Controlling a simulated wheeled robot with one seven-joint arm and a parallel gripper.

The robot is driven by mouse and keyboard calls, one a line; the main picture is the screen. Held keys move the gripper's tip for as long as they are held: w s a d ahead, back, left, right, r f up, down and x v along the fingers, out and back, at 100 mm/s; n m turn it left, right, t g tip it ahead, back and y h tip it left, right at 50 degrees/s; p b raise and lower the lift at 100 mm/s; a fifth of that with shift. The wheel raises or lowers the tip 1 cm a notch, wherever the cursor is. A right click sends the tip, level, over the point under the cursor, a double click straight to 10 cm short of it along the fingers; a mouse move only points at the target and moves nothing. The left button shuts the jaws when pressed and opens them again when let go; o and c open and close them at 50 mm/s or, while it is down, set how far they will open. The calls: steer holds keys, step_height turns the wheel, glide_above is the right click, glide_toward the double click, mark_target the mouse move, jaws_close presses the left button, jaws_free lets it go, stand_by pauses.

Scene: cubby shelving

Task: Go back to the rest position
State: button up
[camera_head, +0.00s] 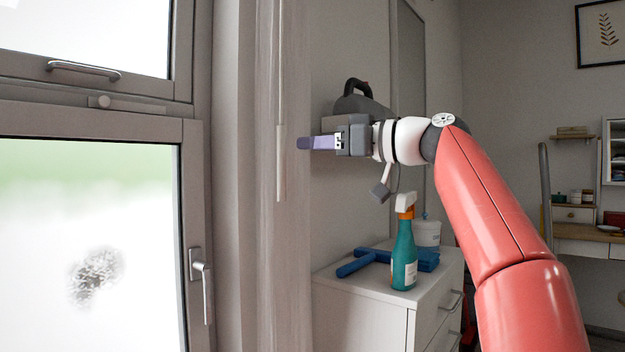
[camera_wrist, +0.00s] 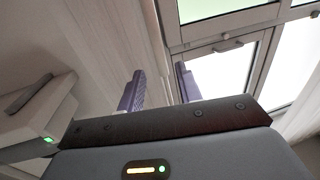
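My gripper (camera_head: 318,143) is at the end of my red arm, held in the air in front of the wall, above the white drawer cabinet and to the right of the window. In the wrist view its two purple fingers (camera_wrist: 158,92) stand apart with a gap between them. Nothing shows between the fingers, so it is open and empty. In the head view the fingers overlap and point left toward the window frame.
A teal spray bottle (camera_head: 404,258) and a blue squeegee-like tool (camera_head: 362,262) are on the white cabinet (camera_head: 362,298), with a white tub (camera_head: 427,233) behind. The window (camera_head: 195,160), with a dark smudge on its pane, is at left. A desk (camera_head: 585,234) stands far right.

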steer(key=s+a+f+m+h, duration=0.2)
steer(key=s+f+m+h, duration=0.15)
steer(key=f, duration=0.45)
steer(key=s+a+f+m+h, duration=0.2)
steer(key=f+h, duration=0.2)
steer(key=f, duration=0.4)
steer(key=s+d+f+m+g+h, duration=0.1)
steer(key=s+d+f+m+h, duration=0.1)
steer(key=s+d+f, duration=0.3)
steer(key=s+d+f+m+g+h, duration=0.1)
steer(key=s+d+f, duration=0.4)
steer(key=s+f, duration=0.6)
steer(key=s+d+f+m+g+h, duration=0.1)
steer(key=s+d+f+m+h, duration=0.2)
steer(key=f, duration=1.3)
steer(key=s+d+h, duration=0.2)
steer(key=s, duration=0.3)
steer(key=shift+d+f+m, duration=0.25)
steer(key=shift+f+m, duration=0.05)
steer(key=shift+m, duration=0.05)
steer(key=shift+c, duration=0.4)
